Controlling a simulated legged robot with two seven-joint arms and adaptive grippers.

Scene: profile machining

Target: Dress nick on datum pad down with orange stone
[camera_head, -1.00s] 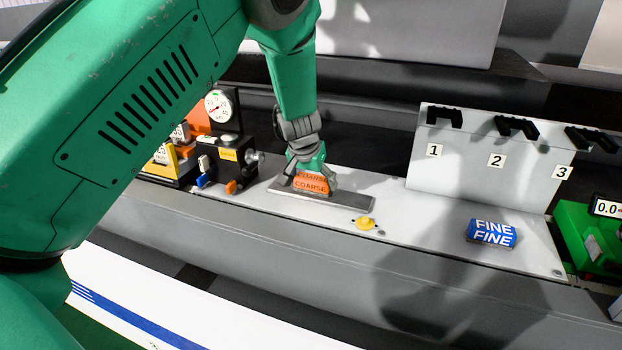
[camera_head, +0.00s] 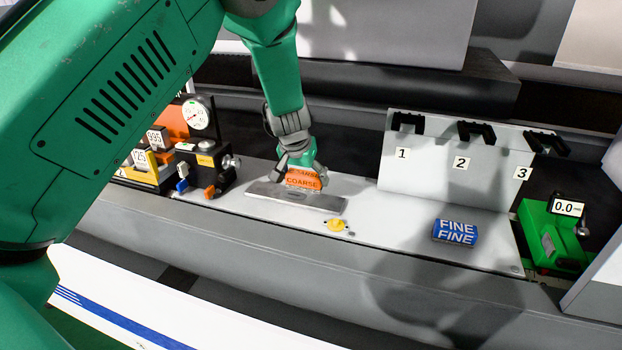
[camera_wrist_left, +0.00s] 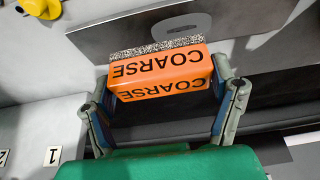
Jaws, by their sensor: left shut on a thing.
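The orange stone marked COARSE (camera_head: 304,180) is gripped by my left gripper (camera_head: 300,170). It is over the grey datum pad (camera_head: 270,196), toward the pad's right half. In the left wrist view the orange stone (camera_wrist_left: 160,72) sits between the two fingers (camera_wrist_left: 165,100), with a speckled grit face along its far edge. The pad (camera_wrist_left: 235,20) lies below it there; I cannot tell whether the stone touches it. No nick can be made out. My right gripper is not in view.
A blue FINE stone (camera_head: 455,231) lies on the plate at right. A yellow knob (camera_head: 336,225) sits in front of the pad. A rack with slots 1 to 3 (camera_head: 440,185) stands behind. A dial gauge fixture (camera_head: 195,117) is at left and a green device (camera_head: 548,240) at right.

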